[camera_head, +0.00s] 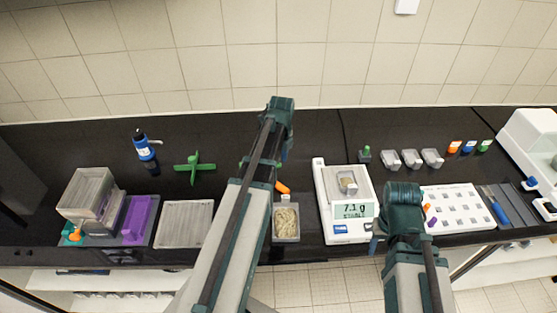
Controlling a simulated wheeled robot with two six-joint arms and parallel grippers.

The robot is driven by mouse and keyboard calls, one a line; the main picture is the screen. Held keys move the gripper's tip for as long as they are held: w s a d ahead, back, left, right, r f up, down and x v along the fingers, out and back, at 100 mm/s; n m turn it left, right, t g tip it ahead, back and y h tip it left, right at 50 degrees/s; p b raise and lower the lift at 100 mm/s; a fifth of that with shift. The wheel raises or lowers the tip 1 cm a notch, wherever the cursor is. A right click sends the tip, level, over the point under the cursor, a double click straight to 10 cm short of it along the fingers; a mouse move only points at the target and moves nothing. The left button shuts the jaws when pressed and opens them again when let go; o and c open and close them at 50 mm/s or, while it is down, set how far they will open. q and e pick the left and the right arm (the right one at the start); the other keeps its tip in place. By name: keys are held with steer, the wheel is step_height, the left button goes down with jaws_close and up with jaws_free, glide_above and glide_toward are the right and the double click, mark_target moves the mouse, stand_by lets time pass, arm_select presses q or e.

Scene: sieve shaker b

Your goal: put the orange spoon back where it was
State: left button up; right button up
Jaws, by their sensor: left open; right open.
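An orange piece (283,187), which looks like the orange spoon's handle, shows just right of my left arm, behind a grey tray (298,237) of beige grain. The rest of it is hidden or too small to tell. My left gripper (284,157) is open, mostly hidden behind its own arm, above the counter behind that tray. My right gripper (376,240) is open and mostly hidden by its wrist, between the balance (337,229) and the white well board (463,214). A small cup (347,184) stands on the balance, which reads about 7.1 g.
Several small trays (410,159) and coloured-capped bottles (468,147) line the back right.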

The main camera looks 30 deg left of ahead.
arm_select(q)
steer(key=shift+d, duration=0.1)
steer(key=s+d+n, duration=0.8)
steer(key=d, duration=0.5)
steer(key=s+d+n, duration=0.7)
steer(key=d+n, duration=0.1)
steer(key=d, duration=0.6)
steer(key=shift+s+n+y, duration=0.3)
steer(key=shift+s+n, duration=0.1)
steer(key=shift+d, duration=0.1)
step_height(320, 180, down, 6)
steer(key=b, duration=0.6)
steer(key=shift+f, duration=0.1)
steer(key=shift+r, duration=0.2)
